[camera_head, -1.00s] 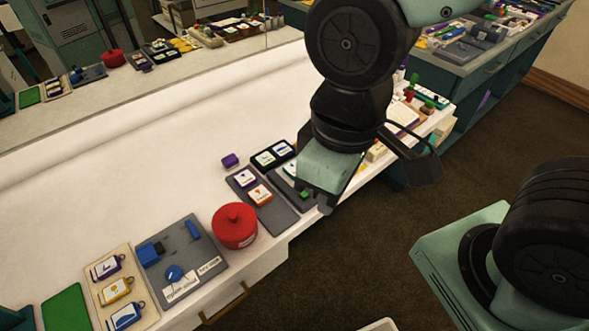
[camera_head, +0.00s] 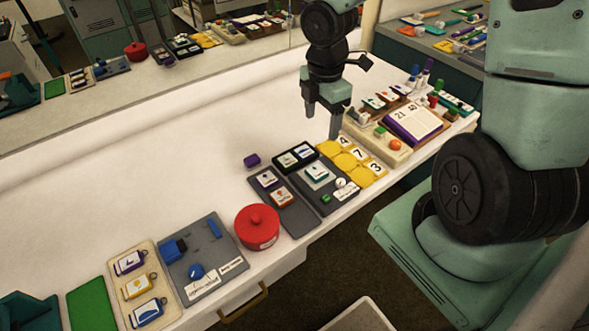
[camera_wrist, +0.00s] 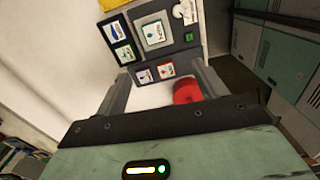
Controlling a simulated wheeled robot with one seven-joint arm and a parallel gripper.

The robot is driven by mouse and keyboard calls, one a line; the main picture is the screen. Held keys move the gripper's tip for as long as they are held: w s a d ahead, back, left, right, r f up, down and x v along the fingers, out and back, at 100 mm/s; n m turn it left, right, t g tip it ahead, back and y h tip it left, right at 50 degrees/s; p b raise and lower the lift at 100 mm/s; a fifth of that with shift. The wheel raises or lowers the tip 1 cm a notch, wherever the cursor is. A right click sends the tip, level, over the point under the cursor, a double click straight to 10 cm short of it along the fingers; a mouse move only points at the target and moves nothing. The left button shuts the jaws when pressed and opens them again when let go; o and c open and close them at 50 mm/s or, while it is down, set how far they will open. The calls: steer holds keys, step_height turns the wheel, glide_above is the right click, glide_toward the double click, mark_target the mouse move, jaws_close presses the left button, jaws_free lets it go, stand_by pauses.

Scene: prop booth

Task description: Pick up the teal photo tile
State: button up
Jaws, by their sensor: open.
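The teal photo tile (camera_head: 317,172), a white square with a teal border and a small picture, lies flat on a dark grey board (camera_head: 341,203). It also shows near the top middle of the wrist view (camera_wrist: 152,33), unobstructed. My gripper (camera_head: 322,122) is open and empty, raised over the table behind the yellow number tiles, beyond the teal tile and apart from it. In the wrist view its two fingers (camera_wrist: 162,86) stand wide apart, below the teal tile in the picture.
A black holder (camera_head: 296,157) with two tiles and a grey board (camera_head: 298,218) with purple- and orange-edged tiles lie left of the tile. A white round knob (camera_head: 341,183) and green block (camera_head: 326,198) share its board. A red pot (camera_head: 257,227) stands further left.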

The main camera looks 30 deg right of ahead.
steer(key=b, duration=0.3)
glide_above(317, 171)
steer(key=shift+n, duration=0.4)
step_height(317, 171, down, 12)
steer(key=shift+a+r, duration=0.1)
steer(key=shift+f+b, duration=0.3)
steer(key=shift+f, duration=2.85)
steer(key=c, duration=1.1)
